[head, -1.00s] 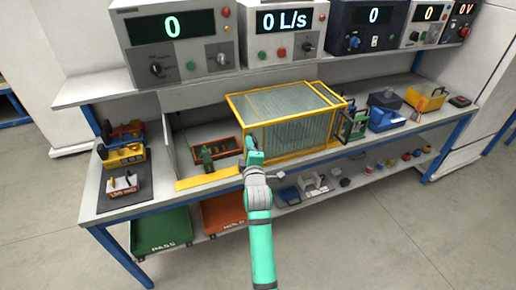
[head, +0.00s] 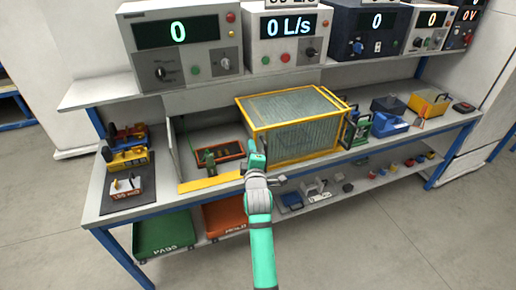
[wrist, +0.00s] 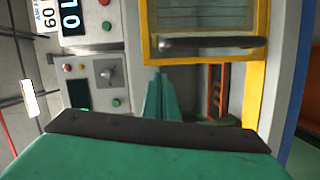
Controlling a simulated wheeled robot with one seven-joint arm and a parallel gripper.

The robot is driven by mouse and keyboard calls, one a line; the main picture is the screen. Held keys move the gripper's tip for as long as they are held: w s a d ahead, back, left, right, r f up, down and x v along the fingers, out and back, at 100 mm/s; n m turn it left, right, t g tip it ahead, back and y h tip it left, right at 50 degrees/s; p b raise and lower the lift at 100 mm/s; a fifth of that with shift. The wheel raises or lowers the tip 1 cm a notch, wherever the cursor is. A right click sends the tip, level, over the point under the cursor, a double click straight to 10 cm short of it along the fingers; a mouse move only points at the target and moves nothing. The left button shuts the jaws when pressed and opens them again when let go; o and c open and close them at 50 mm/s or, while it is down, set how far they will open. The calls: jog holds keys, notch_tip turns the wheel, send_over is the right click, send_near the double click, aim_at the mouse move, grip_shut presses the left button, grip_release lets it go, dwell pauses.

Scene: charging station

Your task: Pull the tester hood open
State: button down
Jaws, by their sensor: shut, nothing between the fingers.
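The tester hood (head: 297,117) is a clear box with a yellow frame on the bench, right of the open tester bay. In the wrist view the fingertips lie just below the handle's left end; contact is unclear.
A red-orange tray (head: 231,150) with a small green item lies left of the hood. Instruments (head: 180,50) line the shelf above. A green device (head: 359,128) and a blue one (head: 388,125) stand close at the hood's right. Bins (head: 163,232) sit below.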

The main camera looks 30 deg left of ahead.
jog(key=a+v, duration=0.1)
jog(key=v, duration=0.8)
jog(key=s+d+f+m+t+h, duration=0.2)
jog(key=s+d+f+m+h, duration=0.4)
jog(key=s+d+f+m, duration=1.1)
jog(key=s+d+m+h, duration=0.1)
jog(key=s+d+m, duration=0.1)
jog(key=s+d, duration=0.3)
jog(key=s+d+r+m+h, duration=0.1)
jog(key=s+d, duration=0.4)
jog(key=s, duration=0.7)
jog(key=s+d+r+m+g+h, duration=0.1)
jog(key=s+d+m, duration=0.1)
jog(key=s+d, duration=0.3)
jog(key=s, duration=0.4)
jog(key=shift+s+d+r+m+h, duration=0.2)
jog(key=shift+s+d+m+h, duration=0.1)
jog(key=shift+h, duration=0.1)
jog(key=shift+w, duration=0.1)
